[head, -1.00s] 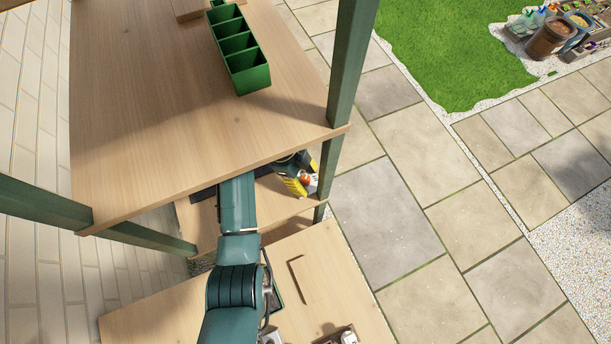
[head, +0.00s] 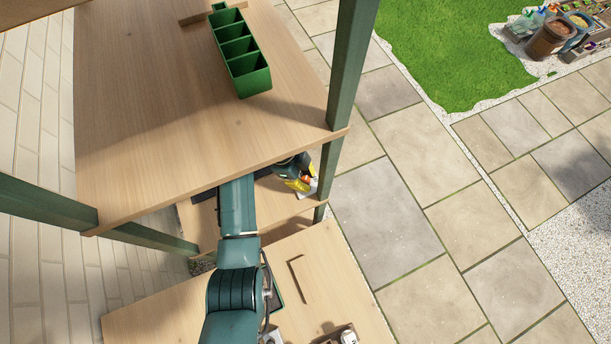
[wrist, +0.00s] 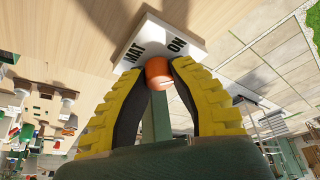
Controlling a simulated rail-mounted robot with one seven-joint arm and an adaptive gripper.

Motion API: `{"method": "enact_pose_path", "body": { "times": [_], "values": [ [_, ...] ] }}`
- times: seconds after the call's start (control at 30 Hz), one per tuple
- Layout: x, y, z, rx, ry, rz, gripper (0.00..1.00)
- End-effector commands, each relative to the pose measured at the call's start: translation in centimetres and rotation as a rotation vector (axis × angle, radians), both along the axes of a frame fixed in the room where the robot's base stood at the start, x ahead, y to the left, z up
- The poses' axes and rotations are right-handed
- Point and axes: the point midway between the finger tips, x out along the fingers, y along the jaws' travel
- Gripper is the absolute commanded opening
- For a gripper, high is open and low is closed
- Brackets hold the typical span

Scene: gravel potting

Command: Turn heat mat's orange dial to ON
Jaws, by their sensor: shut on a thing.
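The orange dial (wrist: 159,72) sits on a white control box (wrist: 165,40) marked MAT and ON in the wrist view. My gripper's yellow, dark-lined fingers (wrist: 160,75) are shut on the dial, one on each side. A pale mark on the dial is partly visible, and I cannot tell exactly which word it lines up with. In the head view my gripper (head: 301,181) reaches under the top shelf to the right end of the lower shelf, and the white box (head: 313,187) shows just beside it.
The lower wooden shelf (head: 279,208) carries a dark flat mat (head: 205,195), partly hidden by my arm. The top shelf (head: 160,110) overhangs my arm and holds a green divided planter (head: 254,80). A green post (head: 329,165) stands close right of my gripper.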

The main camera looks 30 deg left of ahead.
Motion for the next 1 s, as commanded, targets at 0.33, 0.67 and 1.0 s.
{"method": "enact_pose_path", "body": {
  "times": [0.33, 0.67, 1.0],
  "values": [
    [-0.23, -0.07, 0.11, 0.000, 0.006, 0.260, 0.00],
    [-0.24, -0.09, -0.05, 0.000, 0.006, 0.525, 0.00],
    [-0.20, -0.10, -0.28, 0.001, 0.006, 0.687, 0.00]
  ]
}}
